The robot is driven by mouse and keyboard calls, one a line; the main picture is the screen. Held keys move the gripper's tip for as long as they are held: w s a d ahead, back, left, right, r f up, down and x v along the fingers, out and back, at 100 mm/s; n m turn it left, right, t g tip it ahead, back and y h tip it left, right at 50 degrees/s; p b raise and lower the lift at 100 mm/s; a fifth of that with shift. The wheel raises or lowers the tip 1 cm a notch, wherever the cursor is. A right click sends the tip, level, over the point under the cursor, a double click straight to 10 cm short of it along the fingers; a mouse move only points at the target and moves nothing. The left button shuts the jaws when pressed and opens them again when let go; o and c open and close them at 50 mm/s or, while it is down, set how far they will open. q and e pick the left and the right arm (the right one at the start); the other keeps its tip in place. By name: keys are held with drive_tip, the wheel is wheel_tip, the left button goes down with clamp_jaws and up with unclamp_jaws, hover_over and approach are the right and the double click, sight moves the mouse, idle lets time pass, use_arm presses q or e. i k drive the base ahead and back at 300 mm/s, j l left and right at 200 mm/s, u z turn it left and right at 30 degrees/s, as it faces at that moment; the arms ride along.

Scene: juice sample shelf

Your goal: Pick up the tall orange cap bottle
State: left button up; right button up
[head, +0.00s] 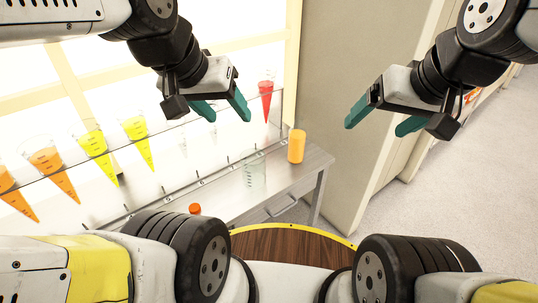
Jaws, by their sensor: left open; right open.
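A tall orange cylinder (297,146) stands upright near the right end of the grey table; I cannot make out a separate cap on it. A small orange cap (195,208) shows at the near edge of the table, with whatever is below it hidden by my arm. My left gripper (222,108) is open and empty, up and to the left of the cylinder in the picture. My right gripper (383,120) is open and empty, to the right of the cylinder. Neither touches it.
A clear container (252,172) stands left of the cylinder on the grey table (285,182). A rack behind holds several cones with yellow, orange and red (266,100) contents. A beige wall panel (350,60) rises at the right. Floor (450,190) is clear at right.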

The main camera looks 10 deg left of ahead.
sight(297, 133)
drive_tip(key=l+u, duration=0.15)
drive_tip(key=u, duration=0.45)
drive_tip(key=l+u, duration=0.25)
drive_tip(key=l, duration=0.2)
drive_tip(key=k+l+u, duration=0.1)
drive_tip(key=l+u, duration=0.2)
drive_tip(key=l, duration=0.15)
drive_tip(key=k+l+u, duration=0.1)
drive_tip(key=l+u, duration=0.15)
drive_tip(key=l, duration=0.2)
drive_tip(key=k+l, duration=0.15)
drive_tip(key=l, duration=0.25)
drive_tip(key=k+l, duration=0.1)
drive_tip(key=l, duration=0.3)
drive_tip(key=k+l+u, duration=0.1)
drive_tip(key=l, duration=0.3)
drive_tip(key=k+l, duration=0.2)
drive_tip(key=l, duration=0.2)
drive_tip(key=k+l, duration=0.15)
drive_tip(key=l, duration=0.25)
drive_tip(key=u, duration=0.05)
